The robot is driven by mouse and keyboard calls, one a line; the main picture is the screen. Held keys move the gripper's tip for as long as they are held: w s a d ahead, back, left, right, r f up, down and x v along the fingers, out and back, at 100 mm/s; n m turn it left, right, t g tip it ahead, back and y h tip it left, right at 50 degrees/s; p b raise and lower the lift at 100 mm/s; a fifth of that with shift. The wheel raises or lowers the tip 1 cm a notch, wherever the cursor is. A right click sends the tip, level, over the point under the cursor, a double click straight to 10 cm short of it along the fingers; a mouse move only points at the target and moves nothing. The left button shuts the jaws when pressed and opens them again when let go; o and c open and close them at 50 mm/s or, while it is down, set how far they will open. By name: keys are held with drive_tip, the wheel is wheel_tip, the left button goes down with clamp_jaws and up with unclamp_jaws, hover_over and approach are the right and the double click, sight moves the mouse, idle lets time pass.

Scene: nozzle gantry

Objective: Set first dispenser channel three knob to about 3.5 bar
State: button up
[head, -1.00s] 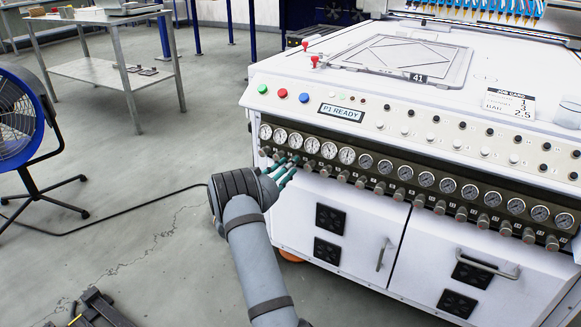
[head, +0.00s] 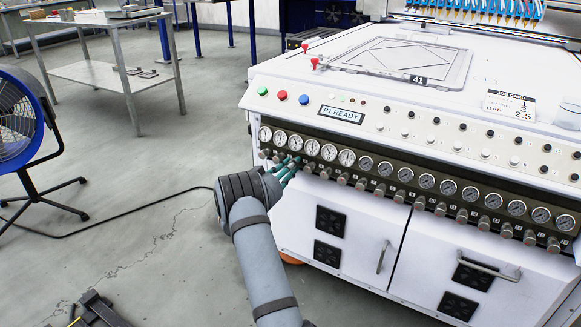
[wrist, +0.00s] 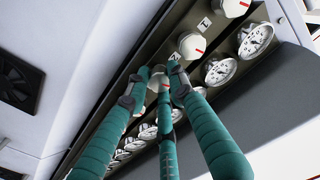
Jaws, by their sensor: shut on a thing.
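The white machine's front panel carries a row of round pressure gauges with a row of knobs below. My gripper (head: 291,167) has green fingers and reaches the knobs at the left end of the row, under about the third gauge (head: 296,142). In the wrist view my gripper (wrist: 160,82) is shut around a pale knob (wrist: 159,86), mostly hidden between the fingertips. Two free knobs with red marks, a nearer one (wrist: 190,46) and a farther one (wrist: 235,8), sit beside it. The gauge needles are too small to read.
A job card (head: 509,104) on the machine top appears to read 1, 3, 2.5. A display (head: 343,113) reads P1 READY. Coloured buttons (head: 283,95) sit above the gauges. Cabinet doors (head: 355,240) with handles lie below. A blue fan (head: 20,120) stands far left; floor between is open.

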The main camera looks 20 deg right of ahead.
drive_tip(key=shift+f+m+b, duration=0.1)
drive_tip(key=shift+m+b, duration=0.2)
drive_tip(key=shift+b, duration=0.3)
clamp_jaws()
drive_tip(key=m+b, duration=1.1)
drive_tip(key=b, duration=0.5)
drive_tip(key=shift+d, duration=0.1)
drive_tip(key=o, duration=0.7)
unclamp_jaws()
drive_tip(key=shift+s, duration=0.1)
drive_tip(key=shift+o, duration=0.2)
